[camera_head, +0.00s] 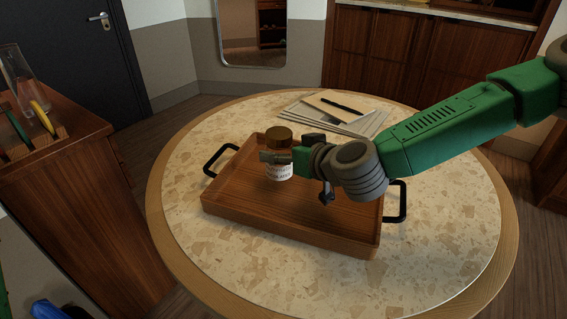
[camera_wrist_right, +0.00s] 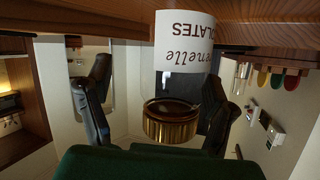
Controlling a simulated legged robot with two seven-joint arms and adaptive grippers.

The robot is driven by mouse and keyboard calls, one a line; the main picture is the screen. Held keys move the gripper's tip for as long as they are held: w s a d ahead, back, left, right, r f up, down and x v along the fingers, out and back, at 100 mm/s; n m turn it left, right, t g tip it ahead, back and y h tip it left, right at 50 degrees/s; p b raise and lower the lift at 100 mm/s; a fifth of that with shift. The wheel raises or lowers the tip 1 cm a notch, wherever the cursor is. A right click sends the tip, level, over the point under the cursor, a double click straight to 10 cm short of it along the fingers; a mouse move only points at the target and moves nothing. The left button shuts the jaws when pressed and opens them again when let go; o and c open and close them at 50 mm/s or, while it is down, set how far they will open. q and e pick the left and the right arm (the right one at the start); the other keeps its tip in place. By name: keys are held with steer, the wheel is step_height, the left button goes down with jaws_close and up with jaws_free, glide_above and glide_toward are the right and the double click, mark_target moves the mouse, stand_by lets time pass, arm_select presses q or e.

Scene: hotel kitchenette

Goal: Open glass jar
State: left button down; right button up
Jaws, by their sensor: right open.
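A glass jar (camera_head: 280,171) with a white printed label and a brown-gold lid (camera_head: 279,135) stands upright in the wooden tray on the round table. In the right wrist view the picture is upside down; the jar's label (camera_wrist_right: 186,40) is at the top and its ribbed gold lid (camera_wrist_right: 170,122) below. My right gripper (camera_head: 291,149) reaches in from the right at the height of the jar's upper part. Its fingers (camera_wrist_right: 155,105) are open on either side of the jar; one finger partly hides it in the head view. I cannot tell whether they touch it. My left gripper is out of view.
The wooden tray (camera_head: 290,226) has raised walls and black handles at both ends. Papers and a folder (camera_head: 341,107) with a black pen lie behind it. The table's front (camera_head: 300,272) is clear. A wooden cabinet (camera_head: 60,190) with a glass stands at the left.

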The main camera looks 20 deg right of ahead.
steer(key=c, duration=1.4)
steer(key=shift+r, duration=0.1)
step_height(320, 180, up, 10)
steer(key=p, duration=0.3)
steer(key=shift+p, duration=0.3)
steer(key=o, duration=0.3)
jaws_close()
